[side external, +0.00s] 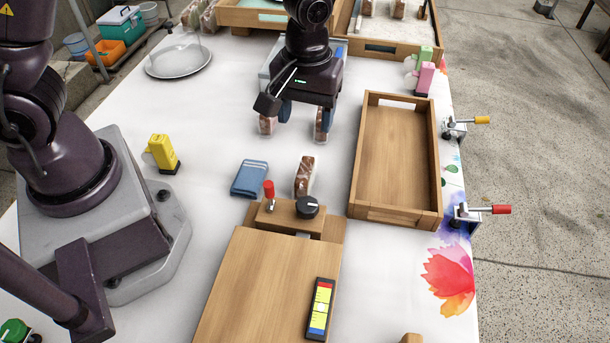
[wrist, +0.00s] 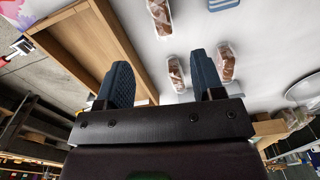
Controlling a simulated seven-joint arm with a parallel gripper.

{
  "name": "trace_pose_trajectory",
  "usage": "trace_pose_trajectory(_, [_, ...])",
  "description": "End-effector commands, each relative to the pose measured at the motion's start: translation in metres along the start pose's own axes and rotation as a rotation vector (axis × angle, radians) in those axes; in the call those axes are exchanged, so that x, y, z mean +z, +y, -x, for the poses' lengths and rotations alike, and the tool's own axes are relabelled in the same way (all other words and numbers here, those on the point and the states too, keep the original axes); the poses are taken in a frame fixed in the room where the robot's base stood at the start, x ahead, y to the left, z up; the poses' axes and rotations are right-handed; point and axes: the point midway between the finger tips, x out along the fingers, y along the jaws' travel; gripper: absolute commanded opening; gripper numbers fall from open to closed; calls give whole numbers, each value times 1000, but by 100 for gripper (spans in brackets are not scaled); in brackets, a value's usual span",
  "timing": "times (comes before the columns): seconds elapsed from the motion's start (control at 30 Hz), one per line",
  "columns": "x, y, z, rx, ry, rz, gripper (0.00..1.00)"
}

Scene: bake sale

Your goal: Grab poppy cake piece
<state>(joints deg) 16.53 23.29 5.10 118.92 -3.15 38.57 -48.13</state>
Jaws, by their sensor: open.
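Several wrapped cake pieces with brown and pale filling lie on the white table; I cannot tell which is the poppy one. In the side external view, one (side external: 267,124) is below and left of my gripper (side external: 307,112), one (side external: 321,126) is below its right finger, and one (side external: 304,176) lies nearer the wooden board. In the wrist view my gripper (wrist: 162,72) is open and empty. One piece (wrist: 177,74) shows between the fingers, another (wrist: 227,62) just right of the right finger, and a third (wrist: 160,17) farther up. The fingers seem above the pieces, not touching.
An empty wooden tray (side external: 361,150) stands to the right. A wooden board (side external: 255,290) with knobs is in front. Wooden crates (side external: 380,49) stand behind my gripper.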

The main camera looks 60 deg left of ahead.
Motion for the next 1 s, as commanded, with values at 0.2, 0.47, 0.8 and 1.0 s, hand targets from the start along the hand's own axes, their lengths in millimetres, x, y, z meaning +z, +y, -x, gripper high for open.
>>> trace_pose_trajectory(0.2, [-1,1,-13,7,4,86,62])
trace_pose_trajectory(0.47, [-1,0,-61,5,3,83,62])
trace_pose_trajectory(0.8, [-1,0,-92,7,4,82,62])
trace_pose_trajectory(1.0, [-2,-1,-122,6,4,81,62])
